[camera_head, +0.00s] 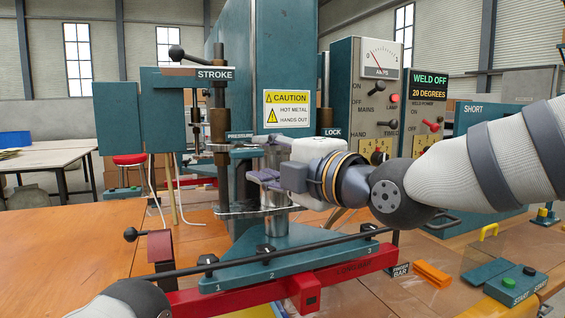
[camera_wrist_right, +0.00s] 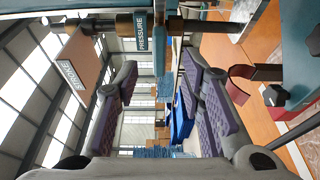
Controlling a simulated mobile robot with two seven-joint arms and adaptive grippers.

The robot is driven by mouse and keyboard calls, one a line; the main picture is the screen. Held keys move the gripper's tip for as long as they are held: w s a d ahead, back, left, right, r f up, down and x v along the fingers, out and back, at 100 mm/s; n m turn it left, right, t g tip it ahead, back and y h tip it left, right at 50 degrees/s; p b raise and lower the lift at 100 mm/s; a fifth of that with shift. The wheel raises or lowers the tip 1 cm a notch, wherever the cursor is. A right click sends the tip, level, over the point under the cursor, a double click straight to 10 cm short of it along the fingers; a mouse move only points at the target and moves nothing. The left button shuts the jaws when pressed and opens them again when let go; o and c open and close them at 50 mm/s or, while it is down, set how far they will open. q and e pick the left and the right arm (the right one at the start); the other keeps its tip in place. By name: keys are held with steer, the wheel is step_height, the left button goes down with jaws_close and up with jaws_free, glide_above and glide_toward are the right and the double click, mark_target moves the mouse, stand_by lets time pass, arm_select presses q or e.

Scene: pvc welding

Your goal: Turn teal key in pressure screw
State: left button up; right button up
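The welding machine (camera_head: 232,87) stands in the middle of the head view. Its PRESSURE label (camera_head: 240,135) is just above my right gripper (camera_head: 264,181), which reaches in from the right in front of the machine's column. In the right wrist view the purple-padded fingers of my right gripper (camera_wrist_right: 160,92) are spread apart with nothing between them. The PRESSURE label (camera_wrist_right: 140,32) and a narrow teal bar (camera_wrist_right: 159,35) lie ahead, near the top centre. I cannot tell whether this bar is the key. The pressure screw is not clearly visible. My left gripper is out of view.
A red rail (camera_head: 350,270) and a long dark bar (camera_head: 310,247) cross in front of the machine. A control box (camera_head: 367,105) stands behind my right arm. Orange clips (camera_head: 432,274) and a START button box (camera_head: 515,286) lie at the right. The orange table (camera_head: 65,240) is clear at the left.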

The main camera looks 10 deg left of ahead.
steer(key=v, duration=0.8)
steer(key=shift+s+d, duration=0.2)
steer(key=shift+d, duration=0.05)
